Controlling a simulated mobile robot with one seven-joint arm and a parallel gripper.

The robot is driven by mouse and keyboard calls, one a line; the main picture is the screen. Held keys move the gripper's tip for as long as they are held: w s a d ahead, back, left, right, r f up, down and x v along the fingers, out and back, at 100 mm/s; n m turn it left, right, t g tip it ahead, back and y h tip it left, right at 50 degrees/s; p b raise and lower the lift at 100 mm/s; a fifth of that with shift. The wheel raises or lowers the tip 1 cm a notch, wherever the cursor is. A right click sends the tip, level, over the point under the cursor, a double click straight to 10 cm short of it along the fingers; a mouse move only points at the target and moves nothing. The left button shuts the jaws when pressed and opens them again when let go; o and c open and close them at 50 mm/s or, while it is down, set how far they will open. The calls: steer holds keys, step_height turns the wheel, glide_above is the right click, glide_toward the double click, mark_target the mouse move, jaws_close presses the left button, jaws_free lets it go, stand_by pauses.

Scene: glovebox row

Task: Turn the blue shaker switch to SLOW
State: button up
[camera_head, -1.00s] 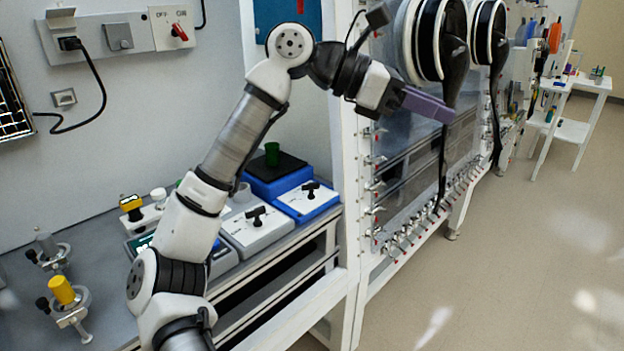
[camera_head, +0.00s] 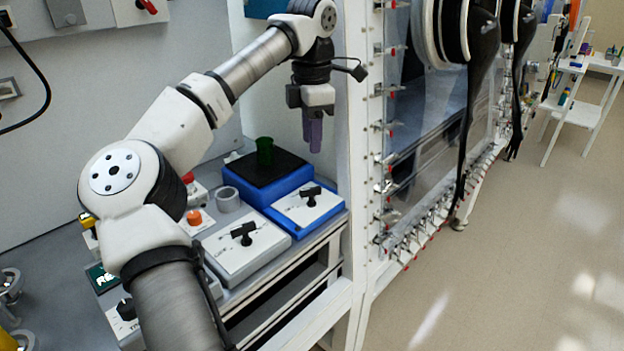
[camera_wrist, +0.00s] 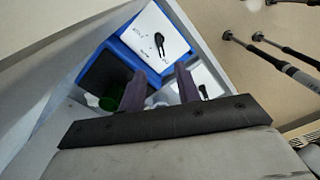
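The blue shaker (camera_head: 322,219) stands on the bench with a black top plate (camera_head: 262,167) and a white sloped front panel. Its black switch (camera_head: 310,196) sits on that panel; the printed labels are too small to read. The wrist view also shows the shaker's switch (camera_wrist: 159,43), ahead of the fingers. My gripper (camera_head: 313,138) points down above the shaker, higher than the switch and apart from it. In the wrist view my gripper (camera_wrist: 160,88) has its two purple fingers spread, with nothing held between them.
A grey-white unit (camera_head: 262,250) with a similar black switch (camera_head: 243,233) is beside the shaker on the left. A white frame post (camera_head: 358,150) rises close on the right.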

mark_target(312, 188)
step_height(312, 188, down, 11)
steer(key=shift+f+p, duration=0.2)
steer(key=shift+p, duration=0.35)
steer(key=shift+c, duration=0.4)
jaws_close()
